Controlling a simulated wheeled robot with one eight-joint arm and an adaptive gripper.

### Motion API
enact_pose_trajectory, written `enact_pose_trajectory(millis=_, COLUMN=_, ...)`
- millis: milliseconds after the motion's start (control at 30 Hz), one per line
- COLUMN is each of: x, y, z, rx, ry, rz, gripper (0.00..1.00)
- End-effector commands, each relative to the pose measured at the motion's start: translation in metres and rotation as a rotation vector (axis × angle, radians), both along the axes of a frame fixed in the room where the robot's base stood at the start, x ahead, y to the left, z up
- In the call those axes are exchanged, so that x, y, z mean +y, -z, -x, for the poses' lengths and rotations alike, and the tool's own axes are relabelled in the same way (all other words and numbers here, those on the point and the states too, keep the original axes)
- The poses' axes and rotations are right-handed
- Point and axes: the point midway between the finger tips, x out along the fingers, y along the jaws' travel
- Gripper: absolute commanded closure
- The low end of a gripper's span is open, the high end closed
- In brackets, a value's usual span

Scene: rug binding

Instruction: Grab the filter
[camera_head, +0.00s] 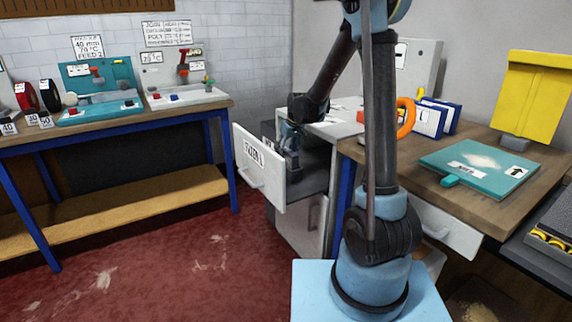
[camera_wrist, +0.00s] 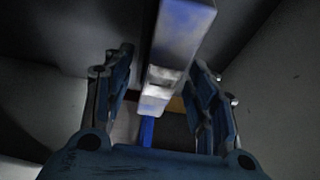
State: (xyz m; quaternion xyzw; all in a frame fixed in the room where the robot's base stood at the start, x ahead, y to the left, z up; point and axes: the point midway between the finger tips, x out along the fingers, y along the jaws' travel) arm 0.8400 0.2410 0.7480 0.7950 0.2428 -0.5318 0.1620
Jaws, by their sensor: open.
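My gripper (camera_head: 291,152) is lowered into an open drawer (camera_head: 256,167) with a white, labelled front. In the wrist view, my gripper's two fingers (camera_wrist: 162,78) stand apart on either side of a long, pale grey bar with blue patches (camera_wrist: 180,35). The bar runs up the picture between the fingers, with dark gaps showing on both sides. I cannot tell for sure whether this bar is the filter. In the head view, the drawer front and my gripper hide what lies inside.
Drawer walls (camera_wrist: 275,100) lie close on both sides in the wrist view. A wooden bench (camera_head: 490,215) at the right carries a teal flat unit (camera_head: 480,167) and an orange ring (camera_head: 406,118). A blue-framed workbench (camera_head: 130,116) stands at the left. Red floor between is clear.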

Motion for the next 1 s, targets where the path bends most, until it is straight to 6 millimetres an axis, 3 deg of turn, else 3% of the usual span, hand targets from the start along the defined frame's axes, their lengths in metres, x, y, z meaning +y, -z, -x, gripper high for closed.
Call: enact_pose_trajectory(millis=1000, x=0.0028, y=0.011, z=-0.0014, rx=0.0, ry=-0.002, rz=0.0, gripper=0.47)
